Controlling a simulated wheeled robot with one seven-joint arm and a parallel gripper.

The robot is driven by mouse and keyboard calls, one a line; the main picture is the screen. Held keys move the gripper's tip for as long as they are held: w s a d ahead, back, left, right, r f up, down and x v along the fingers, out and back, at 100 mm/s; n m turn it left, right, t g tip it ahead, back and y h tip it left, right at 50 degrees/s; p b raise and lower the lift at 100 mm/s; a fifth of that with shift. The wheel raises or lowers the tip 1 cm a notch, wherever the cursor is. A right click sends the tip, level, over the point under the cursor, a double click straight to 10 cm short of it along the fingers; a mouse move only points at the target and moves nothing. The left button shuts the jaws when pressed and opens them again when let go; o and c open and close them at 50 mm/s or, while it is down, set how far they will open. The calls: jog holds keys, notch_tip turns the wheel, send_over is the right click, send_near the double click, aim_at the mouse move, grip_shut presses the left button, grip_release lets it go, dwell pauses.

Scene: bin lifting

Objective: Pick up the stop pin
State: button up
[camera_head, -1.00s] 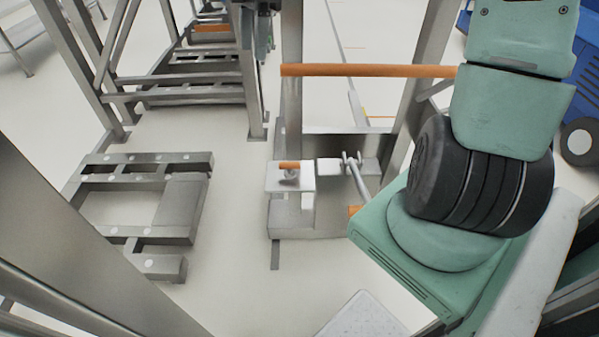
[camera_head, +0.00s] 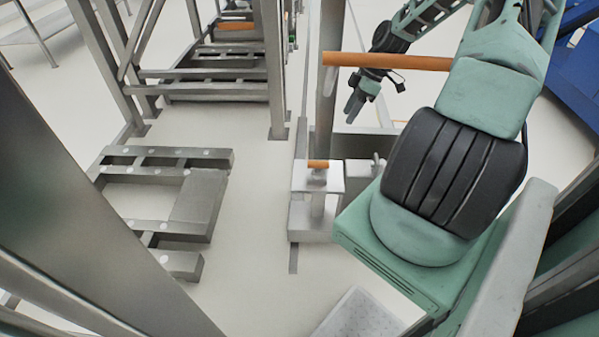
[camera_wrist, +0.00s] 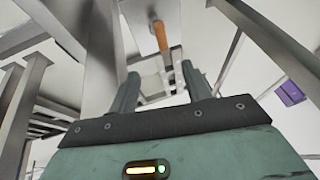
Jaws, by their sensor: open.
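A small orange-topped pin (camera_head: 318,164) stands on a pale block in the middle of the head view; it looks like the stop pin. My gripper (camera_head: 352,112) is above and to the right of it in the head view, apart from it, with its fingers pointing down. In the wrist view my gripper (camera_wrist: 160,69) has its two fingers spread with nothing held between them. I cannot make out the pin for certain in the wrist view.
A long orange bar (camera_head: 387,61) runs out from an upright post (camera_head: 328,85) close to my gripper. An orange bar (camera_wrist: 160,37) also shows ahead in the wrist view. A low metal frame (camera_head: 200,205) lies on the floor at left. Floor between frame and block is clear.

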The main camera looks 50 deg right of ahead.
aim_at(325, 162)
jog(key=x, duration=0.6)
jog(key=b+x, duration=0.1)
jog(key=x, duration=0.5)
jog(key=s+x, duration=0.1)
jog(key=x, duration=0.5)
jog(key=shift+w+f+b, duration=0.1)
jog(key=shift+f+b, duration=0.3)
jog(key=shift+f, duration=0.1)
grip_shut()
